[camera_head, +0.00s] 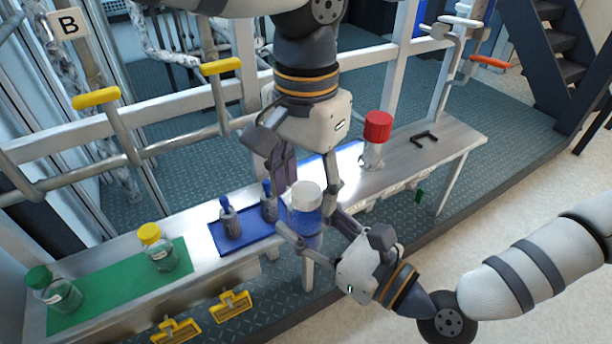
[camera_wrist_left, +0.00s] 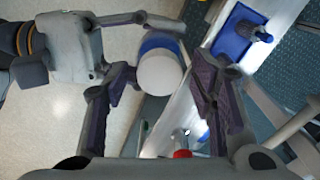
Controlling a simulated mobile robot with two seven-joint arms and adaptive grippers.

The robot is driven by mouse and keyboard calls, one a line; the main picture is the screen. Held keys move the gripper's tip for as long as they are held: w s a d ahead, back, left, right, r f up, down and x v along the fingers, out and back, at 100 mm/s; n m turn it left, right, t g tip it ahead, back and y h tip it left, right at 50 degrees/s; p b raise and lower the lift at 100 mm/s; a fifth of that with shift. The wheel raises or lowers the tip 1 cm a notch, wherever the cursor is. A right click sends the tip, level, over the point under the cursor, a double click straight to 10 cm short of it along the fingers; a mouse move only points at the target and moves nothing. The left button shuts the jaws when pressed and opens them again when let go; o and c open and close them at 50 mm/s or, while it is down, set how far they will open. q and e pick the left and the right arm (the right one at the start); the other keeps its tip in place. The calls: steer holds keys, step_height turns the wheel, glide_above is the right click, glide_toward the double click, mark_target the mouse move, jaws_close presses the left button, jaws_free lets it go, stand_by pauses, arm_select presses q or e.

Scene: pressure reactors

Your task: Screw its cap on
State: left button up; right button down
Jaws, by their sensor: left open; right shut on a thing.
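A container with a blue body (camera_head: 306,228) and a white cylindrical cap (camera_head: 306,195) on top is held upright above the front edge of the bench. My right gripper (camera_head: 308,232) is shut around its blue body. My left gripper (camera_head: 306,178) points down over the cap, its fingers apart on either side of it. In the left wrist view, the round white cap (camera_wrist_left: 161,72) lies between the open fingers of my left gripper (camera_wrist_left: 165,80), with visible gaps. Whether the cap is seated on its thread cannot be told.
The bench (camera_head: 205,258) carries a green mat (camera_head: 115,292) with a green-capped bottle (camera_head: 54,288) and a yellow-capped bottle (camera_head: 157,247). Small blue-topped bottles (camera_head: 230,222) stand on a blue mat (camera_head: 228,248). A red-capped bottle (camera_head: 376,138) and a black bracket (camera_head: 424,138) stand right. Pipes run behind.

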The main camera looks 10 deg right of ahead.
arm_select(q)
jaws_close()
steer(key=shift+o, duration=0.6)
jaws_free()
steer(key=shift+r, duration=0.1)
step_height(320, 180, up, 12)
